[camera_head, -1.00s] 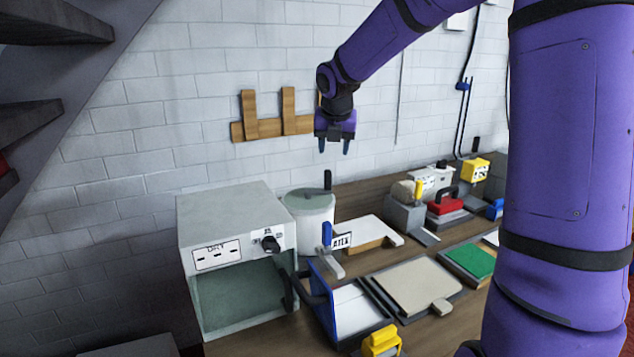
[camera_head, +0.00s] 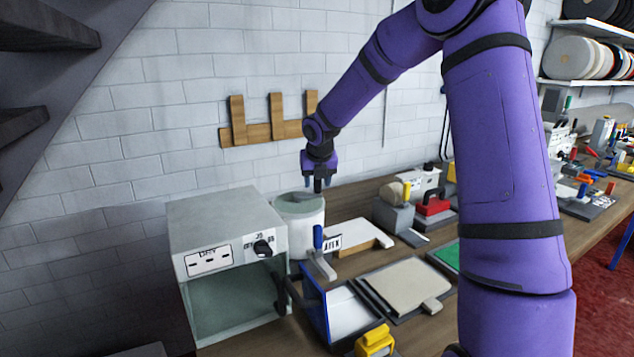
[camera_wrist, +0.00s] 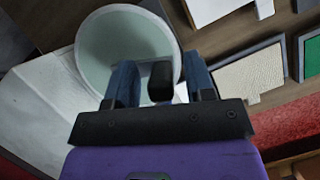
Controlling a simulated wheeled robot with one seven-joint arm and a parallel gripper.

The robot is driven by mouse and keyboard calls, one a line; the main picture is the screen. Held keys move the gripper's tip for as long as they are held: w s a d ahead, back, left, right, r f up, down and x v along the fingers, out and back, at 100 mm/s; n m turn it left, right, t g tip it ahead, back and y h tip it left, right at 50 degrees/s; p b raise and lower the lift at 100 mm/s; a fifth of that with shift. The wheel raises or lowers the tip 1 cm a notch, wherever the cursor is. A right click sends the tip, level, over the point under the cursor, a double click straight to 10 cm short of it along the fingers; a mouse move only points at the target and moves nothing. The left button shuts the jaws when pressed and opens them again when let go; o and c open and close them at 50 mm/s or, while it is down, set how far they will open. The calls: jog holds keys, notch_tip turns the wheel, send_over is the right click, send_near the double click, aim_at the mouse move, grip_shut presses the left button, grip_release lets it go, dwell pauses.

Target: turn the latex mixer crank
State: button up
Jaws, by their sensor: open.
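The latex mixer (camera_head: 304,232) is a white round tub with a grey-green top, standing on the bench right of the grey box. Its upright black crank handle (camera_head: 318,186) rises from the top near the rim. My gripper (camera_head: 319,184) points down over the mixer, with the handle's upper end at its fingertips. In the wrist view, my gripper (camera_wrist: 160,84) is open, and the black handle end (camera_wrist: 160,80) shows between the two blue fingers. Gaps show on both sides of it. The mixer top (camera_wrist: 112,45) lies below, partly hidden by the fingers.
A grey box (camera_head: 225,210) with a black knob stands close left of the mixer. A blue-handled lever (camera_head: 318,238) and a label plate (camera_head: 332,243) are in front. A grey block machine (camera_head: 392,212) stands to the right. Wooden pegs (camera_head: 270,131) are on the wall behind.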

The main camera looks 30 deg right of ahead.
jog(key=shift+w+d+f, duration=0.1)
jog(key=shift+w+f, duration=0.05)
jog(key=shift+f, duration=0.2)
jog(key=shift+c, duration=0.2)
grip_shut()
